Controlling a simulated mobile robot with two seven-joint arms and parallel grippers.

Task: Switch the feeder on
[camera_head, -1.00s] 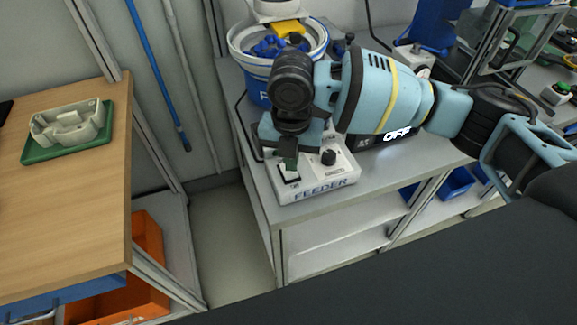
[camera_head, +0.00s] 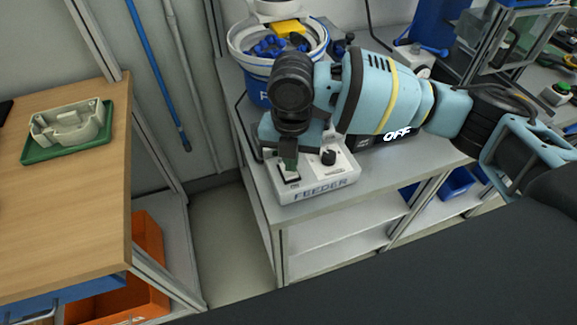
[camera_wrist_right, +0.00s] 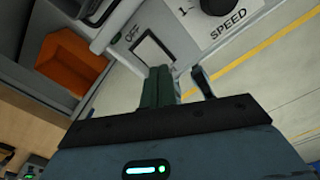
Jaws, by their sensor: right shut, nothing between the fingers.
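The feeder control box (camera_head: 328,184), a light box marked FEEDER, sits at the front left of the grey bench. Its rocker switch (camera_head: 291,180) is partly hidden under my right gripper in the head view. My left gripper is not in view.
A speed knob (camera_head: 328,157) stands on the box beside the switch. A white-and-blue feeder bowl (camera_head: 262,50) with blue parts stands behind. A wooden table (camera_head: 70,210) with a green tray (camera_head: 40,154) is at the left, across a floor gap.

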